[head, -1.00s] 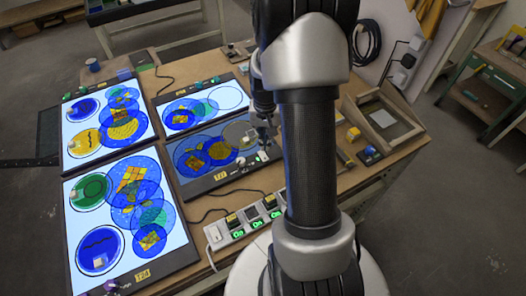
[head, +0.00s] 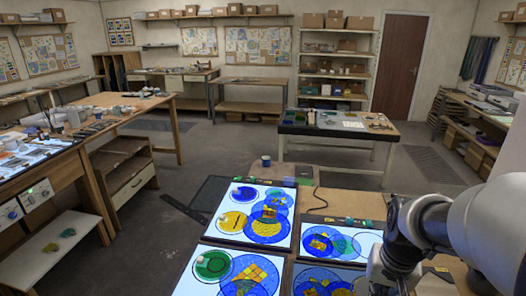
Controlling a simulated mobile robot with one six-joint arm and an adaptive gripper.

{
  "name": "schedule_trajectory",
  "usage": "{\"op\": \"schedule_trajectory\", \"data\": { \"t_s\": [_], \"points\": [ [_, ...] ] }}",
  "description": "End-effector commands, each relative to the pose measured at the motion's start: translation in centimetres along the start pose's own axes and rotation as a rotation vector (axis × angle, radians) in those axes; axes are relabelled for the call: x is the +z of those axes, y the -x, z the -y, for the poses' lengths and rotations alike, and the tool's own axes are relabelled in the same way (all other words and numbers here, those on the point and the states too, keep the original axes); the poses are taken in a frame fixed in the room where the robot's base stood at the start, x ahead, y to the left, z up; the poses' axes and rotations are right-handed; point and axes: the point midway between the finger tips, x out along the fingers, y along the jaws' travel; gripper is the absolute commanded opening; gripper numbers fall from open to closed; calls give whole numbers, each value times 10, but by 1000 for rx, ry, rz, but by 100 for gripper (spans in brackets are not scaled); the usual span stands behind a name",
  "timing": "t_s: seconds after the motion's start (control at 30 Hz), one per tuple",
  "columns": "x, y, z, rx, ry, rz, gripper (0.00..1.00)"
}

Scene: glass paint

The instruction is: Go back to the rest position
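My arm (head: 470,225) comes in from the right edge and bends down at the lower right, with its dark wrist end at the bottom edge. My gripper's fingers are out of sight, cut off by the bottom edge or hidden behind the arm. Under and beside the arm stands the workbench with lit light panels. The far-left panel (head: 221,241) carries blue and yellow glass discs. The near-left panel (head: 185,283) has a green disc and overlapping blue ones. A smaller lit panel (head: 372,240) lies on the right, with a dim panel (head: 353,272) in front of it.
A blue cup (head: 266,161) stands at the bench's far edge. Behind is another table (head: 345,133). A long cluttered bench (head: 165,103) stands on the left. Shelves with boxes (head: 340,62) and a brown door (head: 402,55) are at the back. Open grey floor (head: 230,150) lies between.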

Motion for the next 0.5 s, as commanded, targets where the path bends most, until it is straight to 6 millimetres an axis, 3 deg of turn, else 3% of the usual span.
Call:
{"op": "schedule_trajectory", "data": {
  "t_s": [0.03, 0.2, 0.33, 0.5],
  "points": [
    [12, 20, 12, -10, 47, -32, 0],
    [62, 67, 40, -42, 193, -109, 0],
    [103, 91, 51, -69, 299, -165, 0],
    [143, 105, 56, -98, 400, -218, 0]
  ]
}}
